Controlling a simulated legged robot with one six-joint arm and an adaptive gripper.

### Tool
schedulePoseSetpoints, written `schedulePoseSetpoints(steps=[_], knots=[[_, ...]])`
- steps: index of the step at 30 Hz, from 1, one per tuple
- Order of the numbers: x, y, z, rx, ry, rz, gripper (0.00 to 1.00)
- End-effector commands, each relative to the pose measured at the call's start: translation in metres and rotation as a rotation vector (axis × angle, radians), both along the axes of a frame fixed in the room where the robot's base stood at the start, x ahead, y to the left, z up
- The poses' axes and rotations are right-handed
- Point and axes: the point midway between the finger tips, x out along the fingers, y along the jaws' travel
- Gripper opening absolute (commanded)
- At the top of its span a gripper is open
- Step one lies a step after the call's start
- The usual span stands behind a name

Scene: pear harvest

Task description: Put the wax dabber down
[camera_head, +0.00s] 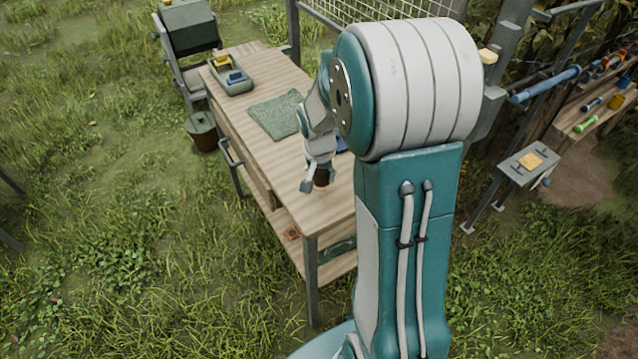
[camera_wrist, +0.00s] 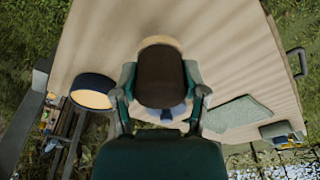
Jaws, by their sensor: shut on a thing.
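The wax dabber is a dark brown cylinder (camera_wrist: 160,78) with a pale tan end. In the wrist view it sits between the two fingers of my gripper (camera_wrist: 162,88), which is shut on it. In the head view, my gripper (camera_head: 318,172) holds the dabber (camera_head: 322,178) over the near part of the wooden workbench (camera_head: 325,215). I cannot tell whether its pale lower end touches the top. A round dark-blue dish with a yellowish face (camera_wrist: 92,92) shows left of my gripper in the wrist view. A blue thing (camera_head: 342,144) is partly hidden behind my arm in the head view.
A green cloth (camera_head: 276,115) and a tray (camera_head: 238,86) with yellow and blue items lie farther back on the bench. A bucket (camera_head: 202,131) stands left of it. A tool shelf (camera_head: 595,112) and small stand (camera_head: 522,168) are at right. The near bench corner is clear.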

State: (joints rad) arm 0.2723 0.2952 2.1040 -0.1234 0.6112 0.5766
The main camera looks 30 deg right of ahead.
Motion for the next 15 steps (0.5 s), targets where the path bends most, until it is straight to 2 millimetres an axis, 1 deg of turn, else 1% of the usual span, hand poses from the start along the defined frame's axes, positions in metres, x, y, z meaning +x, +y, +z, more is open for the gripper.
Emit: schedulePoseSetpoints(steps=[1,2,3,6,9,15], knots=[[0.002,0.005,-0.007,0.001,0.004,0.005,0.13],[0.002,0.006,-0.012,0.001,0.005,0.003,0.13],[0.002,0.005,-0.019,0.001,0.006,0.001,0.13],[0.001,0.005,-0.032,0.001,0.004,0.0,0.13],[0.002,0.005,-0.037,0.001,0.002,0.001,0.13],[0.002,0.004,-0.036,0.001,0.001,0.001,0.13]])
